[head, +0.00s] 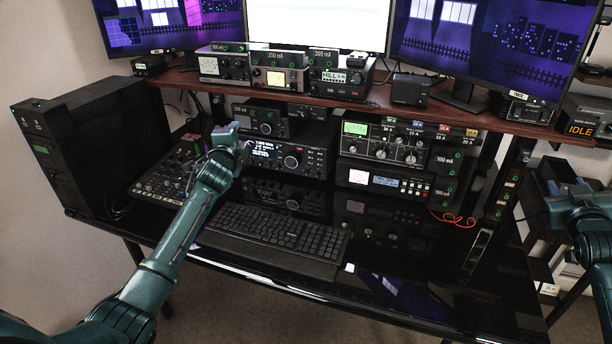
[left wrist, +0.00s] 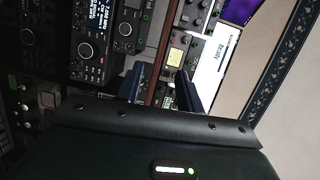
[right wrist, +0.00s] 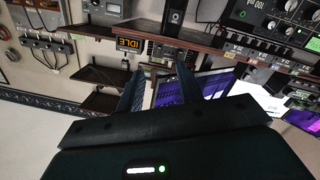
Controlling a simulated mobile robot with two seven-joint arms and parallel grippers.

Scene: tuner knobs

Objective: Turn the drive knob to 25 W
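The desk radios carry several knobs, but their lettering is too small to tell which is the drive knob. A wide unit with a green display (head: 398,146) has a row of light-faced knobs, with labels above and to its right. A black radio with a lit text screen (head: 287,157) has a large round knob; it also shows in the left wrist view (left wrist: 88,40). My left gripper (head: 243,143) is in front of that radio's left side; its fingers stand apart and empty in the left wrist view (left wrist: 160,88). My right gripper (right wrist: 163,88) is open and empty, off the desk's right side.
A keyboard (head: 275,236) lies on the glossy black desk. A mixer (head: 172,172) stands at left beside a black tower (head: 92,150). A wooden shelf (head: 440,112) overhangs the radios and carries small meters. A red cable (head: 452,217) lies at right.

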